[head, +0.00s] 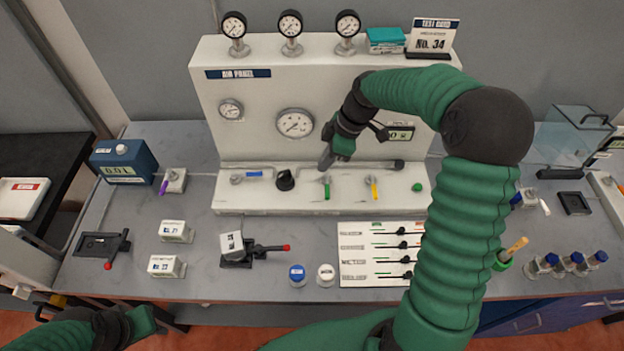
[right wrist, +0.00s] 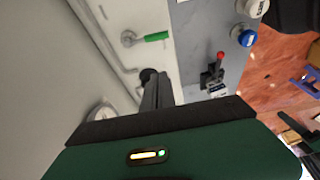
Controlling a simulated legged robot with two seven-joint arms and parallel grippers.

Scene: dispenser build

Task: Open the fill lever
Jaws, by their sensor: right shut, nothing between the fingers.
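The white air panel (head: 225,200) has a row of small handles along its low front ledge. A green lever (head: 327,188) points down toward the front; it also shows in the right wrist view (right wrist: 155,37). A blue lever (head: 253,175) lies sideways, and a yellow lever (head: 374,188) points down. No readable label shows which one is the fill lever. My right gripper (head: 325,162) is shut and empty, just above and behind the green lever, apart from it as far as I can tell. My left gripper (head: 147,320) is at the lower left edge, its fingers unclear.
A black knob (head: 285,180) sits between the blue and green levers. A pipe runs along the panel behind the handles. A board with sliders (head: 350,270) lies in front, with a blue-capped jar (head: 297,274) and a clamp (head: 240,262) to its left.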

